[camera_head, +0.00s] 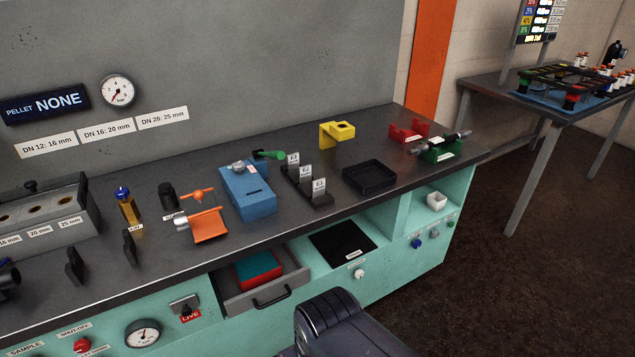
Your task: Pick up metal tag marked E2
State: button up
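Several small upright metal tags stand in a row on a black stepped holder (323,201) in the middle of the bench top. The middle tag (305,171) appears to read E2, though the lettering is very small. One tag (293,158) stands behind it and another tag (319,185) in front; their marks are hard to read. The lower parts of the tags are hidden in the holder. My gripper is not in view; only a dark part of my arm shows at the bottom edge.
A black tray (370,175) lies to the right and a yellow stand (337,133) behind. An open drawer (262,290) juts out below the bench front.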

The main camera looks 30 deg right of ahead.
aim_at(304, 172)
jog(key=i+l, duration=0.35)
jog(key=i, duration=0.2)
jog(key=i+l, duration=0.3)
jog(key=i, duration=0.25)
jog(key=l+z, duration=0.05)
